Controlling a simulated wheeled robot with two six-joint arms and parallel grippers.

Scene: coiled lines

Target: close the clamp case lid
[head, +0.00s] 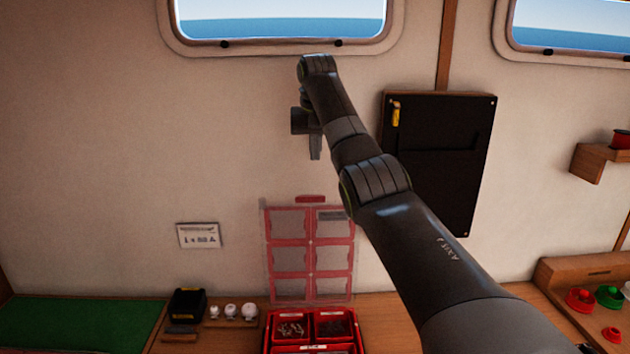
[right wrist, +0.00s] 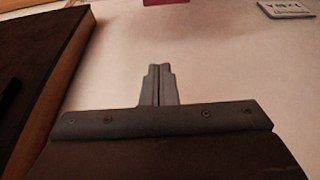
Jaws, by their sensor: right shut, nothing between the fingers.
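The clamp case (head: 312,348) is red and sits on the wooden counter at the bottom of the head view. Its clear lid (head: 291,287) with red-framed panels stands open, upright against the wall. Small parts lie in the case's compartments. My right gripper (head: 315,150) is raised well above the lid, in front of the wall, with its fingers pointing down. In the right wrist view the two fingers (right wrist: 159,85) are together with nothing between them. A bit of red at that view's top edge may be the lid's latch. My left gripper is not in view.
A dark wall panel (head: 470,165) hangs right of the lid. A black and yellow box (head: 187,302) and white knobs (head: 231,311) stand left of the case, beside a green mat (head: 75,322). Red and green spools (head: 580,299) sit in a wooden tray at right.

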